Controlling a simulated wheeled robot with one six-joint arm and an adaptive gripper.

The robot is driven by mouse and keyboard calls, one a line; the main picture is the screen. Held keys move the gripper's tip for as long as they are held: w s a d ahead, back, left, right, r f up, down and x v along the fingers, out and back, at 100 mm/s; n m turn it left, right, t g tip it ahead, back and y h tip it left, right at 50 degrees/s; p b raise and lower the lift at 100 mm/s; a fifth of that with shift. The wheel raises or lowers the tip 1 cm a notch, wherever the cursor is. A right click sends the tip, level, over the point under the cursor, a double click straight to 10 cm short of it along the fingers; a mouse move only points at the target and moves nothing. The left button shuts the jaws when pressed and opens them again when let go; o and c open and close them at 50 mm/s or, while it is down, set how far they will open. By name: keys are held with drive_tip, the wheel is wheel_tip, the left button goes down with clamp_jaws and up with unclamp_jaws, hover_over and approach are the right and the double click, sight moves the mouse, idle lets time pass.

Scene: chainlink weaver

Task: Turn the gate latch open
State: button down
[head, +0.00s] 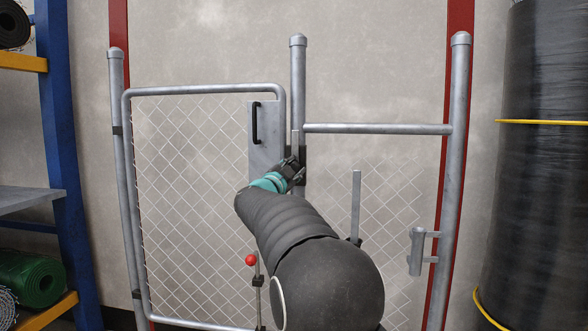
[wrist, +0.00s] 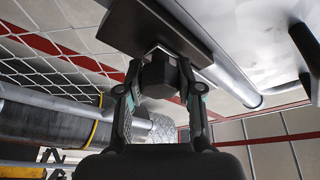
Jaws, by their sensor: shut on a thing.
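The gate (head: 205,90) is a grey tube frame with chain-link mesh, and it stands in line with the fence posts. The gate latch (head: 295,143) shows in the head view as a light upright bar by the middle post, at a dark mount. In the wrist view a dark faceted latch hub (wrist: 158,76) sticks out from a dark plate (wrist: 150,30). My gripper (head: 293,167) is at the latch, with its fingers (wrist: 158,92) on both sides of the hub, shut on it. My gripper and arm hide the lower part of the latch in the head view.
A black pull handle (head: 254,122) sits on a grey plate left of the latch. A red-knobbed rod (head: 251,260), an upright flat bar (head: 356,205) and a post bracket (head: 417,250) are nearby. Shelving (head: 62,150) stands left, a wrapped dark roll (head: 545,170) right.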

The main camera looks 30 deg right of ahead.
drive_tip(key=c, duration=0.7)
unclamp_jaws()
drive_tip(key=shift+d, duration=0.1)
drive_tip(key=v, duration=1.2)
drive_tip(key=shift+f, duration=0.1)
